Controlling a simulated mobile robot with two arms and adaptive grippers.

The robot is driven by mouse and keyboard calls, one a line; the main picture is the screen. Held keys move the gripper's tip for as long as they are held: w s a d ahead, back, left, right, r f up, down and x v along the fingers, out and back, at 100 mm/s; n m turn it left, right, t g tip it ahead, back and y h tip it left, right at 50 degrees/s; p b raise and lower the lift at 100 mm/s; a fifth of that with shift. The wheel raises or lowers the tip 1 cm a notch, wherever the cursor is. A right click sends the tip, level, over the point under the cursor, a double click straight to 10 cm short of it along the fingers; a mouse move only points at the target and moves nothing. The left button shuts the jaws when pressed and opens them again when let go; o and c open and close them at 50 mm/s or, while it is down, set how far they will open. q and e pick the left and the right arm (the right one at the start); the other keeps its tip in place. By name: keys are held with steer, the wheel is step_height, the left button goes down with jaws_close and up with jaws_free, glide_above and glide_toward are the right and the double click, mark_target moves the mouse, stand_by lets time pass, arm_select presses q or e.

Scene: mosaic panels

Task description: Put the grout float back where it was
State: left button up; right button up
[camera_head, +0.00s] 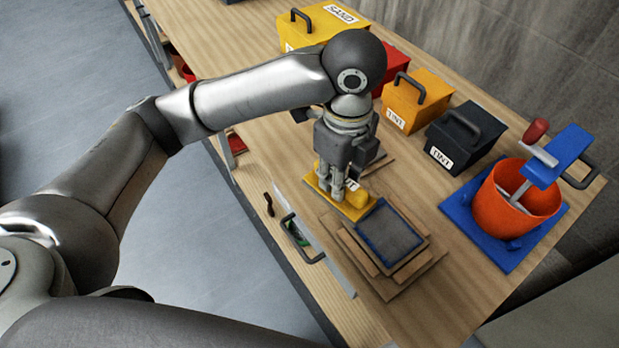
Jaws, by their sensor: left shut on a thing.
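A yellow tool with a flat plate and a rounded yellow part (355,199), which looks like the grout float, is under my left gripper (340,193). The gripper points down and is shut on it; the fingers and wrist hide part of it. The tool is at the near side of the bench, just left of a stack of wooden boards (420,268). I cannot tell whether it touches the bench. A blue-edged grey panel (388,236) lies on the stack. My right gripper is not in view.
A yellow SAND box (310,28), a red box (393,66), an orange TINT box (413,104) and a black TINT box (462,140) line the back. An orange bucket (507,207) stands on a blue mat (462,212) at right.

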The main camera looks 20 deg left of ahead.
arm_select(q)
steer(key=shift+d+r+m, duration=0.15)
steer(key=shift+d+m, duration=0.35)
steer(key=shift+m, duration=0.3)
steer(key=shift+w+a, duration=0.15)
steer(key=shift+w, duration=0.1)
steer(key=w+a+f+p, duration=0.3)
steer(key=w+a+f, duration=0.6)
steer(key=shift+w+f, duration=0.15)
steer(key=f, duration=0.1)
steer(key=f+p, duration=0.2)
steer(key=shift+w+a+f, duration=0.1)
steer(key=shift+w+a, duration=0.05)
steer(key=shift+a, duration=0.1)
steer(key=shift+f, duration=0.25)
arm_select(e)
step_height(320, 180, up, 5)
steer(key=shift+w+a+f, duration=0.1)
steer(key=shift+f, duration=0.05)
